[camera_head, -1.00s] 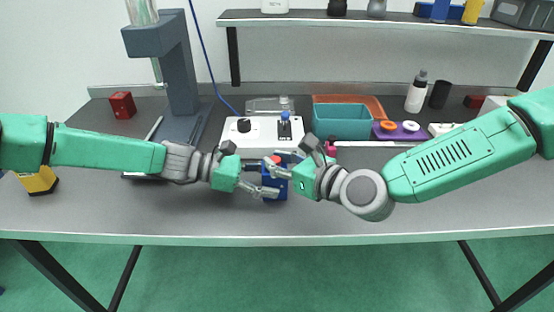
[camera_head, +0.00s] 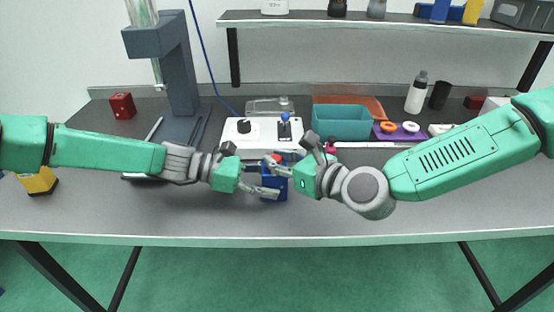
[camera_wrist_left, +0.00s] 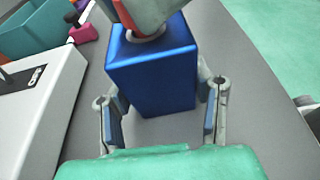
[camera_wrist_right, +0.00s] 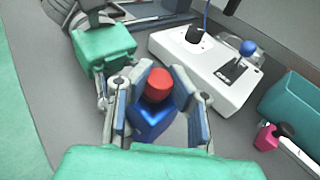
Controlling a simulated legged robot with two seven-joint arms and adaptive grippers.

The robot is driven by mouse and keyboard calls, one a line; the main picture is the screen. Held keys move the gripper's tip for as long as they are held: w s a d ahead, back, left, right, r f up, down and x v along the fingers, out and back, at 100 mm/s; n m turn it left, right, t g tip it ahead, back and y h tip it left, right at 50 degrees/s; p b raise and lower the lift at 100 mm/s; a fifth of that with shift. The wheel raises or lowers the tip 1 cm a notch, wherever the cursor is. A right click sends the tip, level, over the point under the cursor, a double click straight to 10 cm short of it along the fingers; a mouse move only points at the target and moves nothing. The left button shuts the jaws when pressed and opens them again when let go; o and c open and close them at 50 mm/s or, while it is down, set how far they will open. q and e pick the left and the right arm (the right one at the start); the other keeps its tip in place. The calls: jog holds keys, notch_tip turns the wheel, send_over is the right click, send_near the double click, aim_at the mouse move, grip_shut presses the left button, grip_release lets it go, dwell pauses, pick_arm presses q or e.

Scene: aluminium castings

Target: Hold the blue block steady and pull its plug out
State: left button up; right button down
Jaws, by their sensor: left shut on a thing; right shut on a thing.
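The blue block (camera_head: 272,186) stands on the table near the middle of the head view. In the left wrist view the block (camera_wrist_left: 155,75) sits between the fingers of my left gripper (camera_head: 268,181), which is shut on its sides. The red plug (camera_wrist_right: 158,84) is at the block's top. My right gripper (camera_wrist_right: 162,82) is shut on the plug, with a finger on each side of it. In the left wrist view, a pale ring shows at the plug's base and the right gripper's finger covers part of the plug. I cannot tell how deep the plug sits.
A white control box (camera_head: 262,137) with a black knob and a blue-tipped lever stands just behind the block. A teal bin (camera_head: 342,122) and a purple tray (camera_head: 400,132) stand to the right. A yellow block (camera_head: 40,181) lies far left. The front of the table is clear.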

pick_arm(q)
jog(key=shift+f, duration=0.1)
pick_arm(e)
jog(key=shift+r, duration=1.25)
dwell(0.9)
jog(key=shift+r, duration=2.45)
pick_arm(q)
jog(key=o, duration=1.3)
jog(key=shift+c, duration=0.2)
